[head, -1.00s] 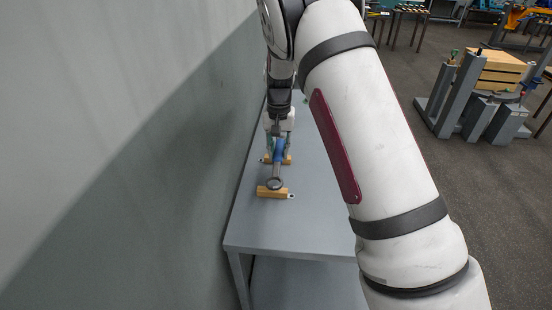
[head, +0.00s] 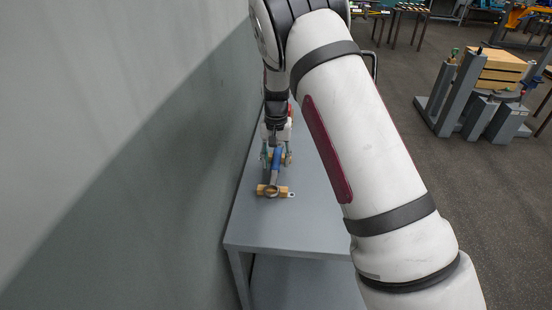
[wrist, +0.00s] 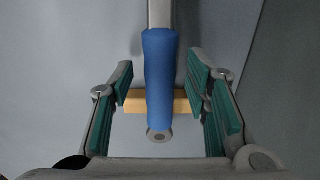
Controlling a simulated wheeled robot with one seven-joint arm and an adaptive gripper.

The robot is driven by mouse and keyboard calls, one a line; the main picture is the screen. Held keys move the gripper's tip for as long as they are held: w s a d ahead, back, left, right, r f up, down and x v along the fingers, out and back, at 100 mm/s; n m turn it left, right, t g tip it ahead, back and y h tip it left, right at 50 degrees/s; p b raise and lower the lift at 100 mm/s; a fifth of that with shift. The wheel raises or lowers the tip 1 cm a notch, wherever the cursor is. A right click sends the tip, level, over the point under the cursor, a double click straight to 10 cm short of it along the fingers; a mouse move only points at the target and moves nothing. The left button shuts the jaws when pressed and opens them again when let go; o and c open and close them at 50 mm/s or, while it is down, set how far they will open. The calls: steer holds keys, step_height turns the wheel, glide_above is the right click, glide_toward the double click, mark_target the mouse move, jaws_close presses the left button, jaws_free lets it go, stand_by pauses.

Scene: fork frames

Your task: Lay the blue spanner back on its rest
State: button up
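The blue spanner (head: 276,161) has a blue handle and a grey ring end. The ring end is over the front wooden block of the rest (head: 284,191); whether it touches the wood is hard to tell. In the wrist view the blue handle (wrist: 160,75) lies across another wooden block (wrist: 133,101) of the rest, running up the picture. My gripper (head: 276,156) is over the handle end. In the wrist view my gripper (wrist: 163,100) is open, with a green-padded finger on each side of the handle and a gap on both sides.
The rest stands on a grey table (head: 300,228), close against a grey wall (head: 130,160) on the left. The table's front is clear. My arm hides much of the right side. A stand with a wooden crate (head: 498,72) is on the floor far right.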

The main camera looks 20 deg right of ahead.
mark_target(276, 158)
step_height(276, 158, up, 13)
steer(key=s+r, duration=0.8)
steer(key=r, duration=0.1)
steer(key=s+r+n+t+y, duration=0.1)
steer(key=s+r+n, duration=0.15)
steer(key=s, duration=0.75)
steer(key=s+r+n+t, duration=0.1)
steer(key=s+r, duration=0.3)
steer(key=s, duration=0.7)
steer(key=s+f+n+t+h, duration=0.1)
steer(key=s+f, duration=0.3)
steer(key=s, duration=0.8)
steer(key=shift+t, duration=0.6)
step_height(276, 158, up, 5)
steer(key=p, duration=0.3)
steer(key=shift+d+p, duration=0.15)
steer(key=shift+p, duration=0.25)
